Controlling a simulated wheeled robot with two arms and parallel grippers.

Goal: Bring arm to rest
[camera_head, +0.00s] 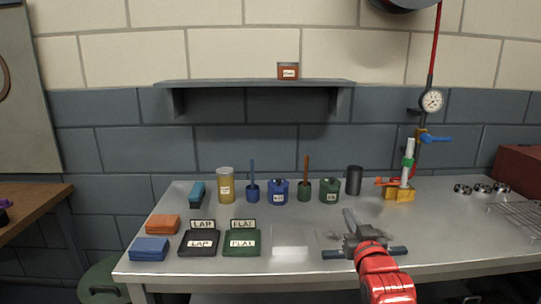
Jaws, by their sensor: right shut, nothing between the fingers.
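My right arm (386,278), red, reaches in from the bottom, right of the middle. Its grey gripper (350,220) is over the front part of the metal workbench (455,235). The fingers are together with nothing between them. The gripper stands clear to the right of the green FLAT mat (242,242) and in front of the green pot (329,190). It hides part of the bench top behind it. My left gripper is not in view.

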